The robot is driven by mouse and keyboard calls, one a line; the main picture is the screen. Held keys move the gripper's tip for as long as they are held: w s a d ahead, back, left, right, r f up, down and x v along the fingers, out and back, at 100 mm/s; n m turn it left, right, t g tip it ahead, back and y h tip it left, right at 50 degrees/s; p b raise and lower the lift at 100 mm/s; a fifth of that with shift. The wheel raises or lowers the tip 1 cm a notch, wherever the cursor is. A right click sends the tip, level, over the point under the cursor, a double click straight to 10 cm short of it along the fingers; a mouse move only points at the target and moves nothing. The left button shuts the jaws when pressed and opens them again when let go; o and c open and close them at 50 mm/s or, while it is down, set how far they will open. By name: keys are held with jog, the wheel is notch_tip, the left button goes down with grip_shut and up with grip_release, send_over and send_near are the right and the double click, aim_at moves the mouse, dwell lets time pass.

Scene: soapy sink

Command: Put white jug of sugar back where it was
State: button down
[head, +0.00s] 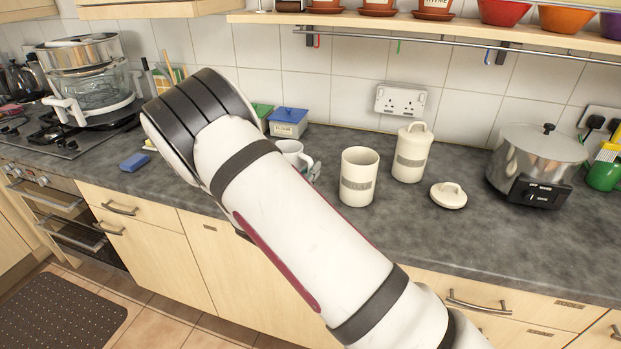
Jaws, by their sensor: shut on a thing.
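The white jug (292,148) is on or just above the grey worktop, behind my arm in the head view. Its rim and handle show; its lower part is hidden, so I cannot tell if it touches the worktop. My gripper (314,171) is mostly hidden by my arm, with only a small grey part showing at the jug's handle side. It is shut on the jug. Any sugar inside the jug cannot be made out.
Right of the jug stand an open cream canister (360,186), a lidded canister (409,160), a loose lid (448,196) and a metal pot (535,160). A blue-lidded box (288,124) stands behind. A blue sponge (134,162) lies left. The front right worktop is clear.

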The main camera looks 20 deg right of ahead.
jog(key=shift+w+d, duration=0.4)
jog(key=shift+w, duration=0.45)
jog(key=shift+w+f, duration=0.1)
jog(key=shift+f, duration=1.65)
jog(key=shift+f, duration=0.15)
jog(key=c, duration=1.6)
grip_release()
jog(key=shift+c, duration=0.2)
